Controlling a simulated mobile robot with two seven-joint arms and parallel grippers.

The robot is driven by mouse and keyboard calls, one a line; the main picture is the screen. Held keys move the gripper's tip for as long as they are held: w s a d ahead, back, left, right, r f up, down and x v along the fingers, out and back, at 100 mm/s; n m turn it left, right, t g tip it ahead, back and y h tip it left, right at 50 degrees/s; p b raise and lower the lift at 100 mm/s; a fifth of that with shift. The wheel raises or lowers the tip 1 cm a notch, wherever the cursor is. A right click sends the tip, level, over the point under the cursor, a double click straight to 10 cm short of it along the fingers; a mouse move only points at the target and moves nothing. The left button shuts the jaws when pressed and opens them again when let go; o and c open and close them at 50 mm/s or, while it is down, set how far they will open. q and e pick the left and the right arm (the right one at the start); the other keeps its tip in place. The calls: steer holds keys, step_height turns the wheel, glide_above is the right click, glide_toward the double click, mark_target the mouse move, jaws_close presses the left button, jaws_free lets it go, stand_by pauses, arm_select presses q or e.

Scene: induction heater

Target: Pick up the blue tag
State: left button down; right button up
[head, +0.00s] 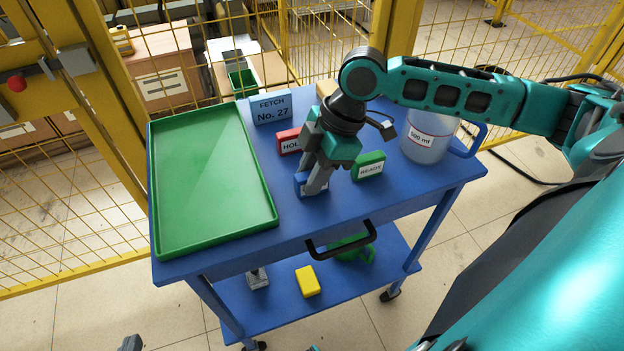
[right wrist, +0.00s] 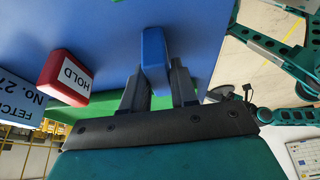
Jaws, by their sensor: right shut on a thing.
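The blue tag (head: 300,180) is a small blue block on the blue cart top, partly hidden by my right gripper (head: 318,185). In the right wrist view the blue tag (right wrist: 154,52) stands between the two dark fingertips of my right gripper (right wrist: 158,82), which is shut on it. Whether the tag touches the cart top cannot be told. Only a small dark tip of my left gripper (head: 131,343) shows at the bottom edge of the head view, away from the cart; its jaws cannot be made out.
A red HOLD tag (head: 289,141) and a green READY tag (head: 369,167) stand close by. A FETCH No. 27 sign (head: 271,108) is behind. A green tray (head: 212,180) fills the cart's left side. A measuring jug (head: 428,138) stands right. A yellow block (head: 307,281) lies below.

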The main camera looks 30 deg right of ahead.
jaws_close()
